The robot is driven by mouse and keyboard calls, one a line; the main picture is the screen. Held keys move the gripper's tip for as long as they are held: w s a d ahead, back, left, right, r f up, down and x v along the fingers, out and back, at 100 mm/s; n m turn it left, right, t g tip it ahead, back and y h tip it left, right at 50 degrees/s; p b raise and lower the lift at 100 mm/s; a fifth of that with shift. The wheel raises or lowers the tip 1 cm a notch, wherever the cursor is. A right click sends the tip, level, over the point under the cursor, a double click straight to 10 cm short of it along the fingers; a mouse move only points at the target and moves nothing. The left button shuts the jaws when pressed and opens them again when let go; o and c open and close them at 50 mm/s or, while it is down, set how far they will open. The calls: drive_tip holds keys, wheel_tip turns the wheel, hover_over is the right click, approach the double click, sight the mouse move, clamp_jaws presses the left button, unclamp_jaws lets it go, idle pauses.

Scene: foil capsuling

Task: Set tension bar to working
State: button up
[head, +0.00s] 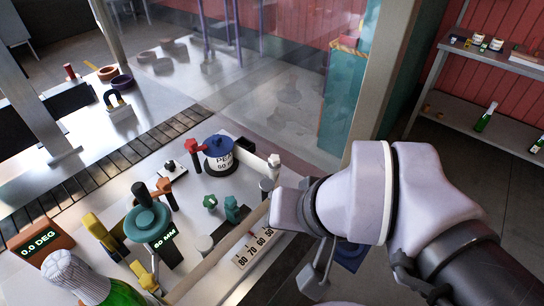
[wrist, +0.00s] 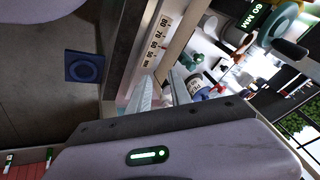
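No part is labelled as the tension bar, and I cannot tell for certain which one it is. A long beige bar (head: 222,262) runs along the front edge of the bench beside a white scale (head: 254,248) marked 80, 70, 60, 50. The bar (wrist: 177,42) and scale (wrist: 157,45) also show in the wrist view.
A blue-lidded pot (head: 219,158) with a red-handled part (head: 194,149), a green wheel with a 60 MM display (head: 148,222), yellow clamps (head: 104,235) and a foil-topped bottle (head: 85,282) crowd the bench. A 0.0 DEG display (head: 44,242) stands left. Shelves (head: 480,112) are at right.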

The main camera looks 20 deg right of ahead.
drive_tip(key=w+r+n+p, duration=0.1)
drive_tip(key=w+r+p, duration=0.1)
drive_tip(key=w+r+n+g+p, duration=0.1)
drive_tip(key=w+r+n+p, duration=0.1)
drive_tip(key=w+r+n+g+p, duration=0.1)
drive_tip(key=r+n+p, duration=0.1)
drive_tip(key=r, duration=0.1)
drive_tip(key=shift+w+a+h, duration=0.3)
drive_tip(key=shift+w+h, duration=0.1)
clamp_jaws()
drive_tip(key=w+a+f+n+g+h+p, duration=0.1)
drive_tip(key=w+a+n+g+h+p, duration=0.1)
drive_tip(key=w+n+p, duration=0.4)
drive_tip(key=w+a+f+n+g+h+p, duration=0.1)
drive_tip(key=w+a+n+g+h+p, duration=0.1)
drive_tip(key=w+n+p, duration=0.3)
drive_tip(key=w+a+n, duration=0.1)
drive_tip(key=w+n, duration=0.3)
drive_tip(key=w, duration=0.1)
drive_tip(key=shift+w+a+p, duration=0.15)
drive_tip(key=shift+a+p, duration=0.1)
drive_tip(key=shift+p, duration=0.15)
